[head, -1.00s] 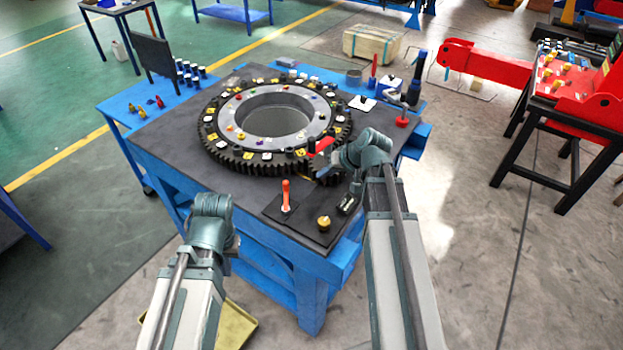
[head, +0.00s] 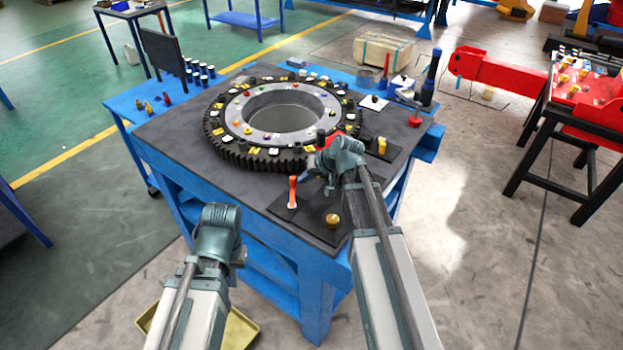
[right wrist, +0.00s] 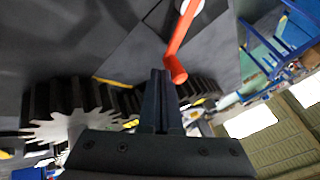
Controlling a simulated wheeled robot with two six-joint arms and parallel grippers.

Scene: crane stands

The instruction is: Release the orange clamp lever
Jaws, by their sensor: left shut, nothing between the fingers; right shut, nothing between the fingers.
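The orange clamp lever (head: 293,190) stands upright on a white base on a dark plate (head: 284,206) at the table's near corner. In the right wrist view the lever (right wrist: 180,42) has a bent end close to my fingertips, with a gap that I cannot judge. My right gripper (head: 312,172) is just right of and behind the lever in the head view. Its fingers (right wrist: 160,78) are shut and empty. My left gripper (head: 238,257) hangs in front of the table, mostly hidden by its wrist; it is shut and holds nothing.
A large black gear ring (head: 235,158) with small coloured parts fills the middle of the table, close behind my right gripper. A brass knob (head: 332,220) stands right of the lever. A yellow-topped piece (head: 382,146) stands farther right. The table's near left is bare.

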